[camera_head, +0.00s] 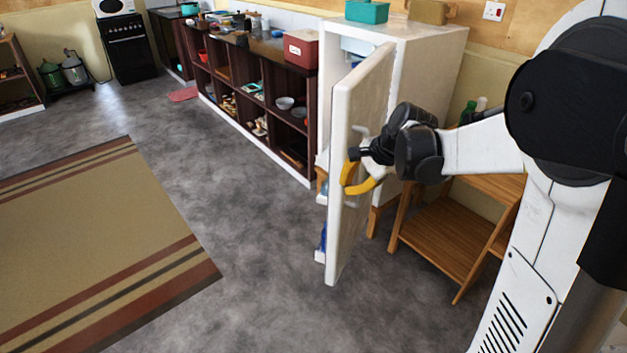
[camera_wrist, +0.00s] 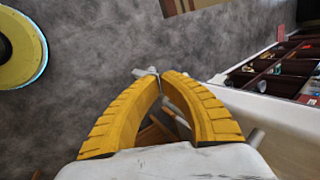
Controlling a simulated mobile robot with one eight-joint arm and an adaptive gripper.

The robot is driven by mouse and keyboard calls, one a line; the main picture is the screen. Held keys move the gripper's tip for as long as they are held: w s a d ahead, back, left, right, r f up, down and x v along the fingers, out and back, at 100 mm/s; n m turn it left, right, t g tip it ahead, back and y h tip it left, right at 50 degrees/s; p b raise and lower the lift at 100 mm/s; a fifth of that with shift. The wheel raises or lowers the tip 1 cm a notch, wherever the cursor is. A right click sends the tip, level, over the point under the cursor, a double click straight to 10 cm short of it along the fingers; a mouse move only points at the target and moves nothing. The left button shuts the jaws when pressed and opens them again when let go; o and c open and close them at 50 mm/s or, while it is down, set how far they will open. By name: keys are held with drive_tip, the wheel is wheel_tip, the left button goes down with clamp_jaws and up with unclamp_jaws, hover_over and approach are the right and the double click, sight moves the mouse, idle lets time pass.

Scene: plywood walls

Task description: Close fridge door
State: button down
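The white fridge (camera_head: 425,85) stands at the right of the head view. Its white door (camera_head: 362,90) is swung open, standing well out from the cabinet. A thin pale door handle (camera_head: 360,128) runs upright on the door's face, partly hidden by my gripper. My gripper (camera_head: 346,184) has yellow fingers and is at the middle of the handle. In the wrist view, the fingertips (camera_wrist: 160,75) nearly meet, with a pale grey bar at and between them. They look shut on the handle, but the contact is small in view.
A wooden shelf stand (camera_head: 440,235) is right of the fridge, close to my arm. Dark open shelves (camera_head: 270,95) run along the wall beyond the door. A striped rug (camera_head: 95,235) lies at left. Grey floor (camera_head: 265,240) is clear between rug and door.

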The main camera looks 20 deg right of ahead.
drive_tip(key=w+d+f+m+y, duration=0.2)
drive_tip(key=w+d+f+m, duration=0.4)
drive_tip(key=d+f, duration=0.3)
drive_tip(key=m+t+y, duration=0.1)
drive_tip(key=m+y, duration=0.1)
drive_tip(key=m, duration=0.4)
approach(341, 225)
drive_tip(key=s+d+r, duration=0.2)
drive_tip(key=s+d, duration=0.2)
drive_tip(key=d, duration=0.1)
drive_tip(key=b+x, duration=0.1)
drive_tip(key=x, duration=0.3)
drive_tip(key=b+x, duration=0.1)
drive_tip(key=x, duration=0.3)
drive_tip(key=a+r+b+x, duration=0.1)
drive_tip(key=b+x, duration=0.1)
drive_tip(key=x, duration=0.2)
drive_tip(key=shift+w+d, duration=0.1)
drive_tip(key=shift+w, duration=0.1)
drive_tip(key=shift+w+a+r, duration=0.2)
drive_tip(key=shift+w+a, duration=0.3)
drive_tip(key=shift+w, duration=0.1)
